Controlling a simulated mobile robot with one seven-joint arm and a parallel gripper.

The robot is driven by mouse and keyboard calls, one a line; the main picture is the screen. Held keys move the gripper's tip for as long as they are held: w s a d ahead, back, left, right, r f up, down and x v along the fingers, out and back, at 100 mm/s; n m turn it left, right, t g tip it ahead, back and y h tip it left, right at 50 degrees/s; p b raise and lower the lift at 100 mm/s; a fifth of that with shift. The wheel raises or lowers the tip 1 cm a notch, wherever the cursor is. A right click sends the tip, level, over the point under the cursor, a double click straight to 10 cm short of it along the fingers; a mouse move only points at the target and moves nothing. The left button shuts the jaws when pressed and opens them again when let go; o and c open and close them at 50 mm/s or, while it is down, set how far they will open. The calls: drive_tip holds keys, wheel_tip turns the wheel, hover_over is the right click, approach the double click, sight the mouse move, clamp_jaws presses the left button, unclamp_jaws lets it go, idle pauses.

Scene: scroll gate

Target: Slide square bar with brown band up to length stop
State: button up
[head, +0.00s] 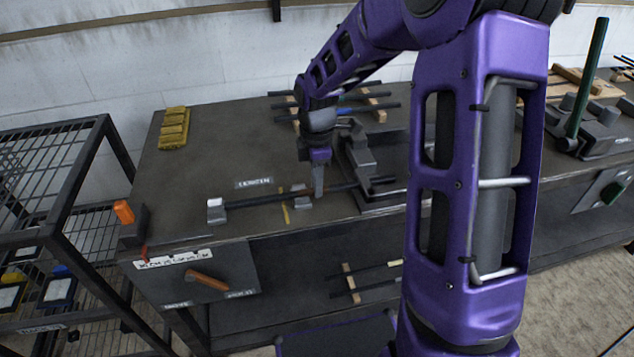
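A long dark bar (255,199) lies across the bench, running from the left toward the upper right. A small brownish mark, possibly its band, shows just left of my gripper. Whether the bar is square is too small to tell. A pale grey block (215,211), which looks like the length stop, stands at the bar's left end. The bar's end is at or very close to it; I cannot tell if they touch. My gripper (319,192) points down over the bar, right of the brown mark. Its fingers are too small to show whether they grip the bar.
A dark vise-like fixture (357,158) stands right of my gripper. More bars lie on a wooden rack (375,107) behind. Yellow blocks (174,128) sit at the back left. An orange-handled device (124,212) stands at the left front corner. The bench's left middle is clear.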

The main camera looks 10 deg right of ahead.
clamp_jaws()
idle(0.7)
drive_tip(key=shift+a, duration=0.15)
idle(0.6)
drive_tip(key=o, duration=0.7)
unclamp_jaws()
